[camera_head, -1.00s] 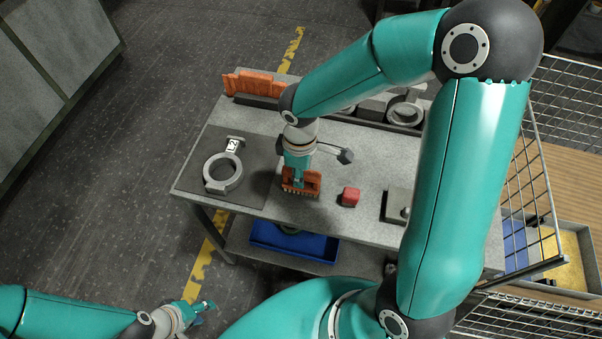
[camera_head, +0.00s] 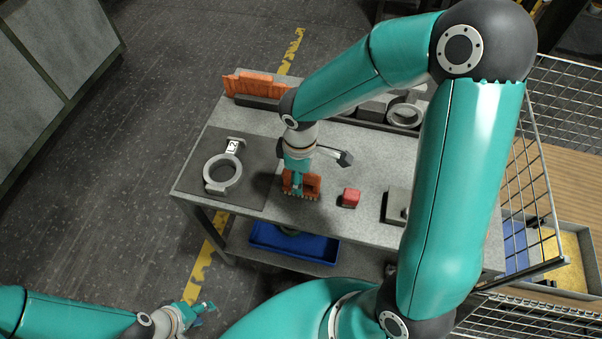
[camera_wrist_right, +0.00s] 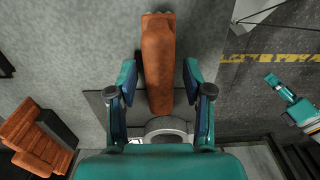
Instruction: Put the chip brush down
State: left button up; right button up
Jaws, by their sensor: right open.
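The chip brush (camera_head: 312,186), orange-brown with pale bristles at its lower edge, is at the workbench's front part, under my right gripper (camera_head: 297,170). In the right wrist view the brush (camera_wrist_right: 158,55) lies lengthwise between the two fingers of my right gripper (camera_wrist_right: 160,75). The fingers are open, with a gap on each side of it. The brush appears to rest on the bench top; its contact underneath is hidden. My left gripper (camera_head: 202,312) is low at the front left, away from the bench, empty, its fingers seemingly apart.
A grey ring casting (camera_head: 222,174) lies on a dark mat (camera_head: 254,188) left of the brush. A red block (camera_head: 350,198) stands to its right. An orange piece (camera_head: 252,85) is at the back left. A blue tray (camera_head: 295,243) is below the bench. A wire mesh (camera_head: 535,195) borders the right side.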

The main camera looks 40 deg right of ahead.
pick_arm(q)
jog(key=shift+r+p, duration=0.6)
jog(key=shift+r, duration=0.1)
pick_arm(e)
notch_tip(320, 180, up, 12)
